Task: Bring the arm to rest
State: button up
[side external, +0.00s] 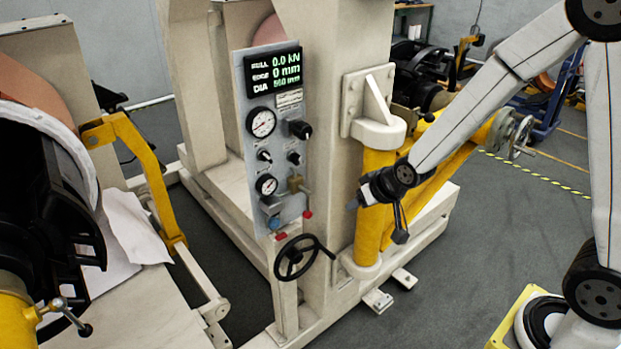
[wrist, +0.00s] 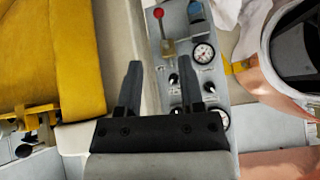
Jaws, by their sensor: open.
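My gripper (side external: 376,205) hangs in front of the yellow post at the machine's right side in the side external view. In the wrist view its two dark fingers (wrist: 163,72) stand wide apart with nothing between them. The control panel (side external: 283,208) is to the left of the gripper in the side external view. In the wrist view the panel (wrist: 190,85) shows beyond the fingers, with gauges, knobs and a red-tipped lever (wrist: 162,28). No contact between gripper and panel can be made out.
The yellow post (side external: 374,165) is close to my gripper. A black handwheel (side external: 298,257) juts out below the panel. A yellow arm (side external: 140,165) and black drum (side external: 50,205) stand at left. Floor at right is mostly open.

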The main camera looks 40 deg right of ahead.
jog(key=s+a+n+g, duration=0.1)
jog(key=s+g, duration=0.4)
jog(key=s, duration=0.8)
jog(key=shift+s+r+n, duration=0.15)
jog(key=shift+r+n, duration=0.25)
jog(key=shift+n, duration=0.1)
